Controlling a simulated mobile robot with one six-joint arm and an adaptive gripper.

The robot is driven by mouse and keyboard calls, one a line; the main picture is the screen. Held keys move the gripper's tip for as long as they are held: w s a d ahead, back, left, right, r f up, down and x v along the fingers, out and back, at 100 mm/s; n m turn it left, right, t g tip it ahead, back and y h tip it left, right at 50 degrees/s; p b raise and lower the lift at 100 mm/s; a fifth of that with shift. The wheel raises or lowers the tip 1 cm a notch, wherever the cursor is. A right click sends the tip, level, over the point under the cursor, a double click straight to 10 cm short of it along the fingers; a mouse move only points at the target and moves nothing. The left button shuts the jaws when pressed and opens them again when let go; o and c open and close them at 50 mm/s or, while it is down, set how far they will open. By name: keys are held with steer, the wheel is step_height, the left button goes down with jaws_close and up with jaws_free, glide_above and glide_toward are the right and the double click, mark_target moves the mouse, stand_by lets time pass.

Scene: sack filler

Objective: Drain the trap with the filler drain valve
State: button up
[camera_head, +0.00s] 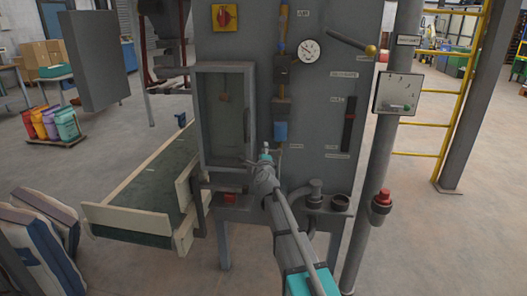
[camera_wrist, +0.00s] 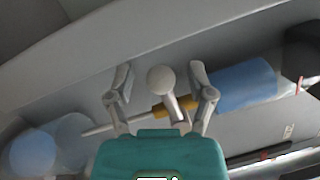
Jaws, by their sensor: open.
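My gripper (camera_head: 264,158) is in front of the grey filler panel, just below and left of the blue trap bowl (camera_head: 280,131). In the wrist view its two fingers stand apart, and my gripper (camera_wrist: 160,84) is open. A pale round knob (camera_wrist: 160,79) on a short stem shows between the fingers, with gaps on both sides. The stem meets a brass-coloured piece (camera_wrist: 172,107) in line with the blue bowl (camera_wrist: 246,84). This looks like the drain valve; I see no label on it. In the head view my arm and gripper hide most of it.
A glass-fronted box (camera_head: 225,115) stands left of my gripper. A pressure gauge (camera_head: 308,50) and a yellow-knobbed lever (camera_head: 352,43) are higher up. A small grey cup (camera_head: 340,202) and pipe fitting (camera_head: 315,193) stick out at lower right. A conveyor (camera_head: 155,190) runs left.

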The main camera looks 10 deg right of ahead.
steer(key=shift+w, duration=0.25)
jaws_close()
stand_by(0.3)
